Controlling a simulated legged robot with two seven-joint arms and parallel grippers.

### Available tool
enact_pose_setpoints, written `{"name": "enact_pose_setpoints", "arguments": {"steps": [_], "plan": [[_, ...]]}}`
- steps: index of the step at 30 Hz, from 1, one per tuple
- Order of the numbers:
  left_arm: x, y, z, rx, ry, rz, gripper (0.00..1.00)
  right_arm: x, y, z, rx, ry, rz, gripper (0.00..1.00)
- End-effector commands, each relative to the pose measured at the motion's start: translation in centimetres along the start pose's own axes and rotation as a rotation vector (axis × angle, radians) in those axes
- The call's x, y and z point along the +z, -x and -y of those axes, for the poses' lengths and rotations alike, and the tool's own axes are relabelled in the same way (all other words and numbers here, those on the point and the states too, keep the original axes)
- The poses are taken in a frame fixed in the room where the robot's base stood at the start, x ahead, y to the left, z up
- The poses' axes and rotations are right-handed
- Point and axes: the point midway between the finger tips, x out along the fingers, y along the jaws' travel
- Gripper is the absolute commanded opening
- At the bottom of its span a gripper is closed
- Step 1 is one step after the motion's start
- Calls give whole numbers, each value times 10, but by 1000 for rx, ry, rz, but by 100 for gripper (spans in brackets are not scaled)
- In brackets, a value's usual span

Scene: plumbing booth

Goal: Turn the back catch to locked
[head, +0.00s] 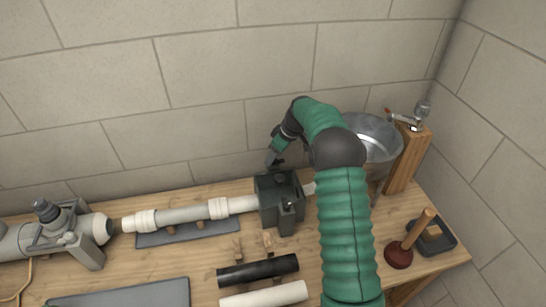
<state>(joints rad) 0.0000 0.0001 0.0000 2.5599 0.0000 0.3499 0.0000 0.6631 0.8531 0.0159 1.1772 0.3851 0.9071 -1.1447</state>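A dark green-black clamp block (270,213) sits on the bench around the white pipe (185,215). A small dark catch (281,178) shows at its back upper edge; its setting cannot be read. Another dark catch or lever (288,203) stands on the front side. My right arm, green and ribbed, rises from the bottom and bends left over the block. My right gripper (273,160) points down just behind and above the back catch, small and dark; contact and finger opening cannot be made out. My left gripper is not in view.
A grey fixture with a dark knob (47,211) stands at the left. A metal funnel (378,138) and wooden post with a tap (410,150) stand behind my arm. A plunger (400,252) and dark tray (441,237) are at the right. Black and white tubes (258,270) lie in front.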

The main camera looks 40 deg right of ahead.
Motion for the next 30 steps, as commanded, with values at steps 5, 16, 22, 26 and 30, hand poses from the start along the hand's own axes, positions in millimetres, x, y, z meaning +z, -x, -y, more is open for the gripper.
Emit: {"name": "enact_pose_setpoints", "arguments": {"steps": [5,16,22,26,30], "plan": [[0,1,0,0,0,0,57,0,-13,-1,-1,-1,0,48],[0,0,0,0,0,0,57,0,-13,0,0,0,0,27],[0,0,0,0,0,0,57,0,-13,0,0,0,0,1],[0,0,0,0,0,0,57,0,-12,-1,0,0,0,0],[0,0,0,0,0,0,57,1,-12,-1,2,-5,0,0]]}}
